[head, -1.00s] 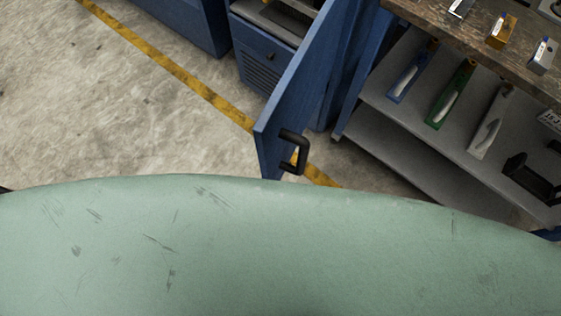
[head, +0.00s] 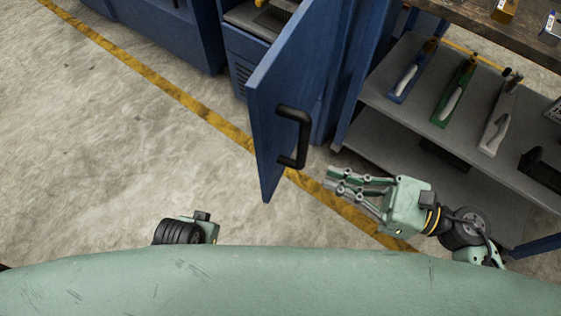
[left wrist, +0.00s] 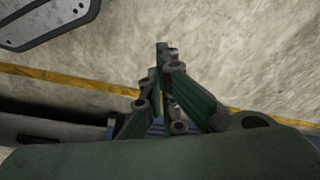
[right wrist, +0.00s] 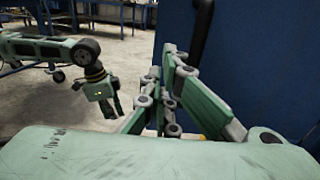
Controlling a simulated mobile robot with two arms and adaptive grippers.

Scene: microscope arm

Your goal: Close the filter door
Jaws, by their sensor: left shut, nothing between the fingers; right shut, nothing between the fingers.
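The blue filter door (head: 272,125) stands open in the head view, swung out from the blue cabinet (head: 238,75). Its black bar handle (head: 295,137) is on the right-hand face. My right gripper (head: 333,178) is shut and empty, to the right of and apart from the handle in the picture, with its fingers pointing left. In the right wrist view its fingers (right wrist: 172,55) are together before a blue panel (right wrist: 255,60), seemingly the door. My left gripper's fingers (left wrist: 163,50) are shut and empty over the floor in the left wrist view; the head view shows only part of that arm.
A shelved bench (head: 400,115) stands on the right, with blue, green and grey hand tools on its upper shelf, close beyond my right gripper. A yellow line (head: 170,88) crosses the concrete floor. The floor left of the door is clear.

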